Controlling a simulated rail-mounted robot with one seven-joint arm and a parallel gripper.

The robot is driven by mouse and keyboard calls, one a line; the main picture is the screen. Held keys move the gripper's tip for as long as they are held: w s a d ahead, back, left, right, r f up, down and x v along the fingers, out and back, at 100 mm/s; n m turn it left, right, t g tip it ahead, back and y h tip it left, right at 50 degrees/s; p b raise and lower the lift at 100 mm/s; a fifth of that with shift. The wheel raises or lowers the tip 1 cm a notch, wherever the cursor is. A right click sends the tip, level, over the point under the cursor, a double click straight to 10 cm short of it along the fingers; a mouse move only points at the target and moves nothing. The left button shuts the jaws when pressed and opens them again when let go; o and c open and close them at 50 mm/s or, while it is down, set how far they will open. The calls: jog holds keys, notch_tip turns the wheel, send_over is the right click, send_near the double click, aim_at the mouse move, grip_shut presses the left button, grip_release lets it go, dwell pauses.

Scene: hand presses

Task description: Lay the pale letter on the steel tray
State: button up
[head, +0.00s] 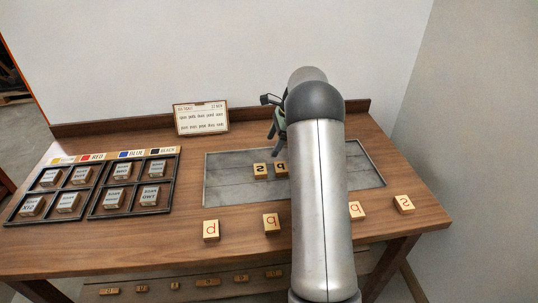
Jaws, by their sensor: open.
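The steel tray (225,190) is a flat grey plate set in the middle of the wooden table; my arm covers part of it. Two letter blocks with dark marks, one like an s (260,170) and one like a q (281,168), stand side by side on it. Along the front of the table are four-sided wooden letter blocks: one like a p (211,230), one like a q (272,223), one beside my arm (357,210) and one like an s (404,204). I cannot tell which is the pale letter. My gripper (272,133) is open above the tray's back edge, partly hidden.
Dark compartment cases (79,210) with labelled blocks stand at left, below a colour-label strip (120,155). A printed card (201,118) leans at the back. Several small pieces lie on a lower shelf (190,292). The tray's left part is clear.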

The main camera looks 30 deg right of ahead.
jog(key=s+a+r+n+h, duration=0.1)
jog(key=s+a+r+n, duration=0.25)
jog(key=s+a, duration=0.2)
jog(key=s+a+r+n+g, duration=0.1)
jog(key=s+a+r+n, duration=0.1)
jog(key=s+a+n, duration=0.3)
jog(key=s+a+r+n+h, duration=0.1)
jog(key=s+a+r+n, duration=0.2)
jog(key=s+a, duration=0.3)
jog(key=s+a+f+n+h, duration=0.1)
jog(key=s+n, duration=0.4)
jog(key=s, duration=0.5)
jog(key=s+a+f+n+h, duration=0.1)
jog(key=s+a+f+n, duration=0.2)
jog(key=s, duration=0.6)
jog(key=a+n, duration=0.2)
jog(key=shift+s+a+n, duration=0.35)
jog(key=shift+s, duration=0.05)
